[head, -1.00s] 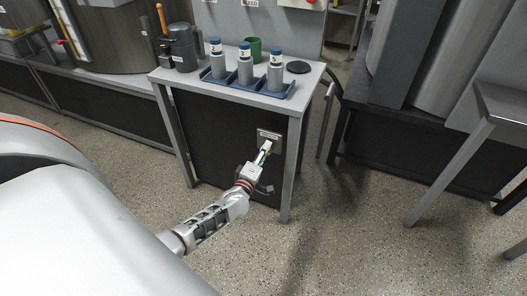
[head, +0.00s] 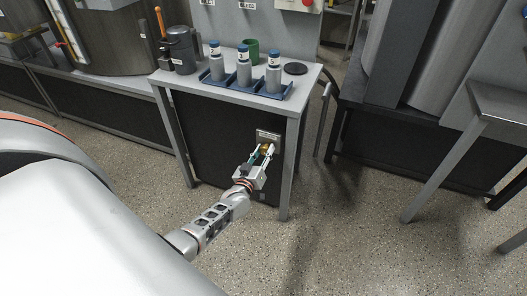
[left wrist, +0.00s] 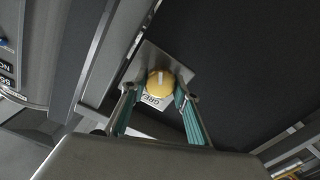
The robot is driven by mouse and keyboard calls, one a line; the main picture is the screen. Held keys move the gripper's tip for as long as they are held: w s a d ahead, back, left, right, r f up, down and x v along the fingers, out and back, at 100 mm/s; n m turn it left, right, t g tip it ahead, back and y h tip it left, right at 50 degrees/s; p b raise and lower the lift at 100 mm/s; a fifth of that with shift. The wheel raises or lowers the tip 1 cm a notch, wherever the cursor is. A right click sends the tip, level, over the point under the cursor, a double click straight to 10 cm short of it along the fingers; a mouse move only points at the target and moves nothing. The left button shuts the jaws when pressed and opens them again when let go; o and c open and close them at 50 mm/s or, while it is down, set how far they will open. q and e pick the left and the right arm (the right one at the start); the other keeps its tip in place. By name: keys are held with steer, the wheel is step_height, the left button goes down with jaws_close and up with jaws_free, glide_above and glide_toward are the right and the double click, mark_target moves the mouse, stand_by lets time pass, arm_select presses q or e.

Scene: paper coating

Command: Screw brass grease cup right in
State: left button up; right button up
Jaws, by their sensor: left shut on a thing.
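The brass grease cup (left wrist: 160,83) shows in the left wrist view as a round yellow cap with a pale mark across its face. It sits in front of a metal plate (left wrist: 182,68) with a partly hidden label. In the head view the cup (head: 265,148) is small, at the plate (head: 268,136) on the dark front panel below the table. My left gripper (head: 261,153) reaches it from below. In the left wrist view its teal-padded fingers (left wrist: 157,97) stand on either side of the cup and are shut on it. My right gripper is not in view.
The table (head: 230,88) above holds a blue rack (head: 246,88) with three grey bottles, a green cup (head: 251,45), a dark disc (head: 296,68) and a dark pot (head: 183,50). A table leg (head: 290,165) stands close right of my gripper. The floor in front is clear.

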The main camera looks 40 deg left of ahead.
arm_select(q)
steer(key=m, duration=0.3)
steer(key=shift+m, duration=1.7)
steer(key=o, duration=1.1)
steer(key=v, duration=1.2)
steer(key=shift+d, duration=0.1)
